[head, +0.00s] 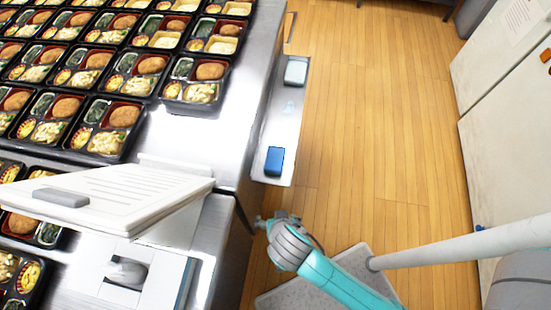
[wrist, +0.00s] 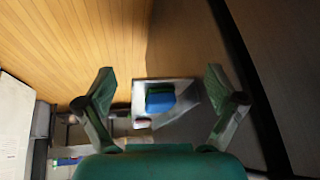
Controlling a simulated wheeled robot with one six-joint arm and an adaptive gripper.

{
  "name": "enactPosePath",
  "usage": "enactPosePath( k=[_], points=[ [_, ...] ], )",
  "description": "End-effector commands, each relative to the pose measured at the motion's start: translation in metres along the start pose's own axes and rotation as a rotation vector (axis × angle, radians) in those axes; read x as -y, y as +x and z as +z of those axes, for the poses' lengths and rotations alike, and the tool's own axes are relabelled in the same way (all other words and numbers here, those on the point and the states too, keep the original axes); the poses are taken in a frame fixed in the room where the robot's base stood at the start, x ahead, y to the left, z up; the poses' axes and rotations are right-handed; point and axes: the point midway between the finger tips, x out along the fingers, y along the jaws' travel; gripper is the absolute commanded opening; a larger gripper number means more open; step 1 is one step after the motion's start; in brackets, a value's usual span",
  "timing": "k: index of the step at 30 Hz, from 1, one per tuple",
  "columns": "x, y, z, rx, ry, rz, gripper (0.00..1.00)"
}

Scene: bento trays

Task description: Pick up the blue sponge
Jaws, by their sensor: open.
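The blue sponge (head: 275,161) lies on a narrow metal side shelf (head: 285,120), near the shelf's front end. In the wrist view the sponge (wrist: 160,98) shows on the shelf end between the two fingers, farther off than the fingertips. My gripper (wrist: 159,80) is open and empty, with its fingers spread wide to either side of the sponge. In the head view my gripper (head: 262,222) is in front of and below the sponge, apart from it, beside the counter's edge.
A pale block (head: 296,70) lies farther back on the shelf. The metal counter (head: 225,110) at left holds many bento trays (head: 107,128). A white slanted board (head: 110,190) carries a grey block. The wooden floor (head: 380,120) right of the shelf is clear.

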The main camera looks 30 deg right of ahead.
Motion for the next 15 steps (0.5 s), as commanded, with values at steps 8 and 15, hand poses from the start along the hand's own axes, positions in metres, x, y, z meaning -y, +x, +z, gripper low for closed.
enactPosePath(
  k=[8, 15],
  points=[
    [0.041, -0.011, -0.008, 0.056, 0.137, 0.158, 0.94],
    [0.046, -0.014, -0.014, 0.066, 0.172, 0.196, 0.94]
  ],
)
